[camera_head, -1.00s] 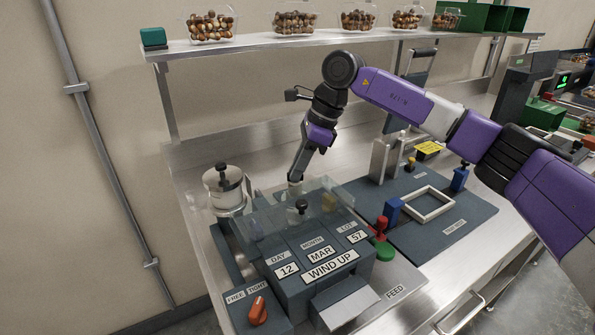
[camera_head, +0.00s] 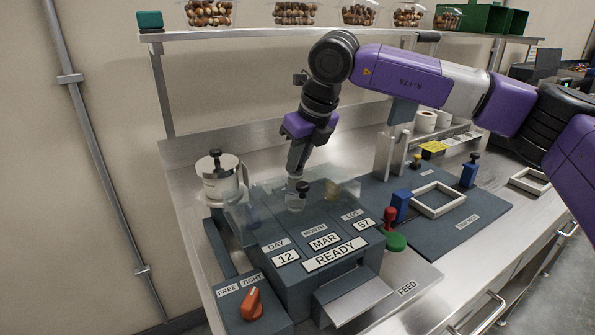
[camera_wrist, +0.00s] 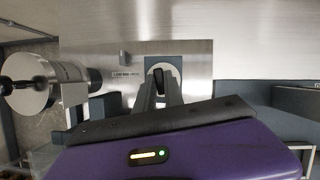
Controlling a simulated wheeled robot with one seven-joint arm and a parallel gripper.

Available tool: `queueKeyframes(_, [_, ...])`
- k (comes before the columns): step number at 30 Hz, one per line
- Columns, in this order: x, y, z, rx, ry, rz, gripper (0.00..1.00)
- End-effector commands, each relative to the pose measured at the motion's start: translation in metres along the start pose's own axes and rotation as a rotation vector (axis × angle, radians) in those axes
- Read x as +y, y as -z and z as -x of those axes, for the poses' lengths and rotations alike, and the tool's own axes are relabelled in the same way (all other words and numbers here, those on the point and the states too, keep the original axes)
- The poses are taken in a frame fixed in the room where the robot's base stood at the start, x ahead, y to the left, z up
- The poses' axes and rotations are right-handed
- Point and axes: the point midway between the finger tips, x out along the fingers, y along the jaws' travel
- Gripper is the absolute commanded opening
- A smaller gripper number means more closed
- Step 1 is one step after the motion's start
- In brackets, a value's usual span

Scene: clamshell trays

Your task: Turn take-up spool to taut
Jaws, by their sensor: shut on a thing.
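The printer stands at the front with a clear cover (camera_head: 262,205); its label plate (camera_head: 335,254) reads READY. My gripper (camera_head: 297,181) points down behind the cover and is shut on the dark grip of the take-up spool. In the wrist view the fingers (camera_wrist: 159,86) meet at that dark grip, with the pale round spool (camera_wrist: 153,70) around it. The spool's lower part is hidden by the cover and the fingers. An orange knob (camera_head: 251,304) sits by the FREE and TIGHT labels. I cannot tell how taut the ribbon is.
A metal pot with a black knob (camera_head: 218,180) stands left of my gripper. Clamshell trays of nuts (camera_head: 295,14) line the shelf above.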

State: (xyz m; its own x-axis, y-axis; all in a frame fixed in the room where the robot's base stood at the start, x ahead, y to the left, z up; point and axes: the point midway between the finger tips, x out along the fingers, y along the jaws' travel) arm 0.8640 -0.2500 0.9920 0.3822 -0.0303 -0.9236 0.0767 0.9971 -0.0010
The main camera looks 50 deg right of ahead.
Motion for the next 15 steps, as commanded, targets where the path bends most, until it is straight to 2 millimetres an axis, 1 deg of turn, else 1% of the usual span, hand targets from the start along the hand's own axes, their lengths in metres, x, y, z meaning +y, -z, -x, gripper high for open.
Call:
queueKeyframes(1, [0.0001,0.0014,-0.0030,0.000,0.015,-0.026,0.00])
queueKeyframes(6, [0.0004,0.0009,-0.0018,0.000,0.048,-0.110,0.00])
queueKeyframes(15, [0.0008,0.0001,0.0000,0.001,0.075,-0.181,0.00])
